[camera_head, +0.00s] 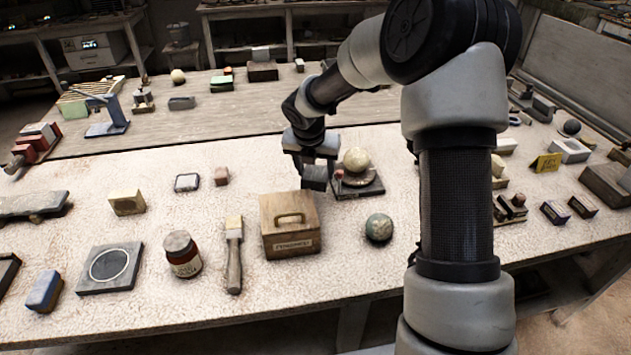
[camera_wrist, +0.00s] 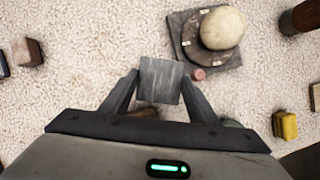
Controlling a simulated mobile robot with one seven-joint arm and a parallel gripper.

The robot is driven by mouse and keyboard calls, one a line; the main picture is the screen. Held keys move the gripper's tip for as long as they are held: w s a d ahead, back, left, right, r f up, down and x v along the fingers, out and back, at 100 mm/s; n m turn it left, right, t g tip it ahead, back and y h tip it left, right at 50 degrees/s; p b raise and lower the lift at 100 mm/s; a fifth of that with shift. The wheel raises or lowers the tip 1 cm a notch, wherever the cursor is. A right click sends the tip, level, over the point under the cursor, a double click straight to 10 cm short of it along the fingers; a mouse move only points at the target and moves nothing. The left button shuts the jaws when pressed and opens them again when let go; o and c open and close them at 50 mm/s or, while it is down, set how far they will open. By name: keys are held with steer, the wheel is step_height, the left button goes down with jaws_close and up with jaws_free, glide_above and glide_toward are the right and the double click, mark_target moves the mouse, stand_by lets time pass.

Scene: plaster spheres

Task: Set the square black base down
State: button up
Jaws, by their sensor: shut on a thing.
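My gripper (camera_head: 312,160) is shut on the square black base (camera_head: 315,178), a small dark grey block. In the wrist view the base (camera_wrist: 160,80) sits between the two fingertips. It is close to the left side of a dark slab (camera_head: 368,190) that carries a pale sphere (camera_head: 357,160). In the wrist view the slab (camera_wrist: 186,52) and sphere (camera_wrist: 222,28) lie up and right of the base, with a small gap between base and slab. I cannot tell whether the base touches the table.
A wooden box with a handle (camera_head: 290,226) stands just in front of my gripper. A grey-green sphere (camera_head: 379,227) lies to its right. A small reddish block (camera_head: 221,177) and a white-topped block (camera_head: 187,182) are to the left, with bare table (camera_head: 262,175) between.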

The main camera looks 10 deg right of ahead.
mark_target(315, 174)
step_height(315, 174, up, 11)
steer(key=p, duration=0.2)
steer(key=s+f+m+g+y+p, duration=0.1)
steer(key=s+f+m+g+p, duration=0.1)
steer(key=s+m, duration=0.6)
steer(key=s+f+m+g+p, duration=0.2)
steer(key=s+m+g+p, duration=0.3)
steer(key=m, duration=1.8)
steer(key=s+g, duration=0.1)
steer(key=s, duration=0.3)
steer(key=shift+s+d+m+g+y, duration=0.3)
steer(key=shift+d+y, duration=0.05)
steer(key=shift+y, duration=0.05)
